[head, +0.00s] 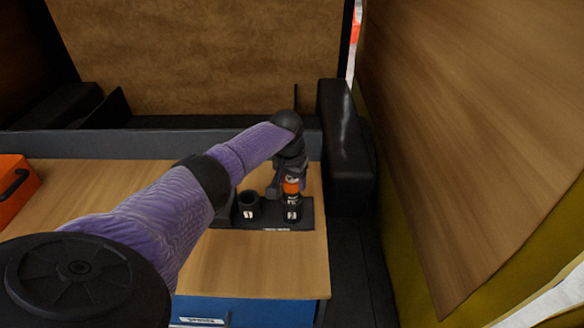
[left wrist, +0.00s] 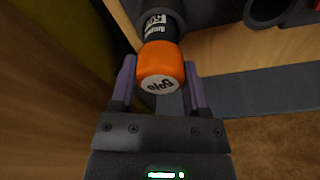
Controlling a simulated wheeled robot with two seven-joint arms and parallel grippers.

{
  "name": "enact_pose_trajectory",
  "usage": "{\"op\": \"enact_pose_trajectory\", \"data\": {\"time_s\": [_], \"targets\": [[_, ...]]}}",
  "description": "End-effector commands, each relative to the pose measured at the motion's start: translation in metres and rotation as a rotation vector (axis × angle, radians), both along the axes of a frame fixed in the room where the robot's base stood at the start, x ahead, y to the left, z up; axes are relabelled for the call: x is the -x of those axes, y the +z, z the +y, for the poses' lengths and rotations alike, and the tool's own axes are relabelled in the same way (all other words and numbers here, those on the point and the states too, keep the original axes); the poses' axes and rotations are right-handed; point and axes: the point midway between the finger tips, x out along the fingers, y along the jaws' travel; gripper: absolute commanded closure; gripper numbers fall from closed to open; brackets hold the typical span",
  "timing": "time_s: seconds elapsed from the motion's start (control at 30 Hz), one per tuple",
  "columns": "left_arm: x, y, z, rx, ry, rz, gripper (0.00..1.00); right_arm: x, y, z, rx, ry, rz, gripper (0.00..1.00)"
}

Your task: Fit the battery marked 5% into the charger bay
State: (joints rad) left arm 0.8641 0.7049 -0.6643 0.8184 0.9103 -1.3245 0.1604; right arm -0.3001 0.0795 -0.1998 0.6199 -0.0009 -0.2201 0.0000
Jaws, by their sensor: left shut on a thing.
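The battery (head: 291,188) has an orange cap and a dark body. The battery is upright at the right bay of the black charger (head: 270,221), which is marked 2. Its lower end is hidden by the bay, and I cannot tell how deep it sits. The left bay (head: 249,207), marked 1, looks empty. My right gripper is not in view.
The charger stands on a wooden bench top (head: 245,262) near its right end. A blue drawer front (head: 215,312) is below. An orange case (head: 14,188) sits at the far left. A black padded block (head: 345,150) and a wooden panel (head: 460,120) stand close on the right.

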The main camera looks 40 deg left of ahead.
Motion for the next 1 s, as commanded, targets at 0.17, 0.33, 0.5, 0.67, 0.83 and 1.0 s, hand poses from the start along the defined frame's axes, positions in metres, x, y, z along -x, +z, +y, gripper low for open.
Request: {"op": "enact_pose_trajectory", "data": {"time_s": [0.17,0.33,0.5,0.67,0.83,1.0], "targets": [[0.000,-0.005,0.000,0.000,0.000,0.000,1.00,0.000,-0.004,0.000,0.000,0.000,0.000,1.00],[0.000,-0.010,0.000,0.000,0.000,0.000,1.00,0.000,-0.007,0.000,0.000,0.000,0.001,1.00],[0.000,-0.014,0.000,0.000,0.000,0.000,1.00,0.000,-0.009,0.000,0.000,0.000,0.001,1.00],[0.000,-0.018,0.000,0.000,0.000,0.000,1.00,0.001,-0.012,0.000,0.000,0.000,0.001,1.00],[0.000,-0.022,0.000,0.000,0.000,0.000,1.00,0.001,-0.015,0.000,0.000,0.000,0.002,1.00],[0.000,-0.023,0.000,0.000,0.000,-0.001,1.00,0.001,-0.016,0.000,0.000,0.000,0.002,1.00]]}}
